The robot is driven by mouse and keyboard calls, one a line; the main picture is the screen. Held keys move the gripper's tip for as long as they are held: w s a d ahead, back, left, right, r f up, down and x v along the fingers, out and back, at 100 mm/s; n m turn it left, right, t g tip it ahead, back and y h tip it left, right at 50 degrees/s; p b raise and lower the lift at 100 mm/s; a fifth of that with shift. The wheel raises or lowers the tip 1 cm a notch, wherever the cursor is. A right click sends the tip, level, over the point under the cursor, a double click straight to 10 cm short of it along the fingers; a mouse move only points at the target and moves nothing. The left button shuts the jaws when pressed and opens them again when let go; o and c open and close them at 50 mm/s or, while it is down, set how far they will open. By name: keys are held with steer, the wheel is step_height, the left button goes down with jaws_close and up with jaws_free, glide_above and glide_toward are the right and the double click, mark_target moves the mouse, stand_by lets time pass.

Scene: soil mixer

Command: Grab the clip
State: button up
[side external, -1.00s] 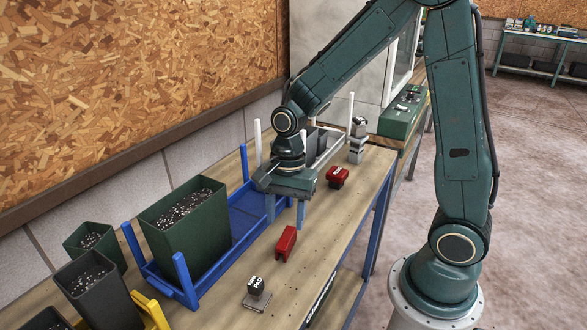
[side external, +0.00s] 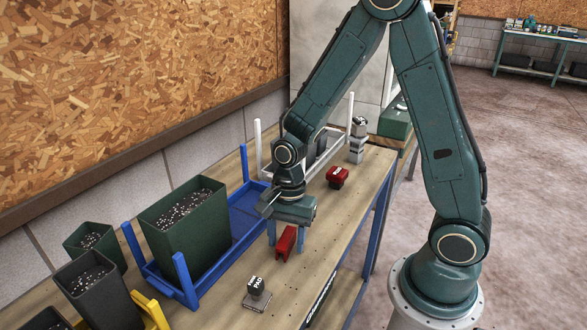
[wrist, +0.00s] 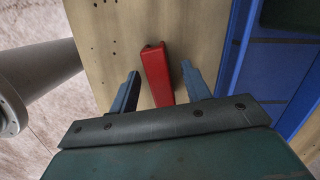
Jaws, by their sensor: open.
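A red clip (side external: 286,244) lies on the wooden bench below my gripper (side external: 286,236). In the wrist view the clip (wrist: 157,76) shows between the two blue fingers of my gripper (wrist: 160,72), and they stand apart with a gap on each side of it. My gripper is open and holds nothing. Part of the clip is hidden behind a finger in the side view. A second red piece (side external: 337,177) with a pale label sits farther back on the bench.
A blue tray frame (side external: 245,215) with posts holds a green soil pot (side external: 186,225) to the left. A small block labelled PAD (side external: 256,290) sits near the front. A white-railed frame (side external: 320,178) stands behind. The bench right of the clip is clear.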

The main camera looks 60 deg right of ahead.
mark_target(286, 237)
steer(key=shift+f, duration=0.15)
steer(key=shift+c, duration=0.5)
jaws_close()
steer(key=shift+r, duration=0.2)
step_height(286, 237, up, 20)
steer(key=shift+f, duration=0.15)
stand_by(0.6)
stand_by(0.4)
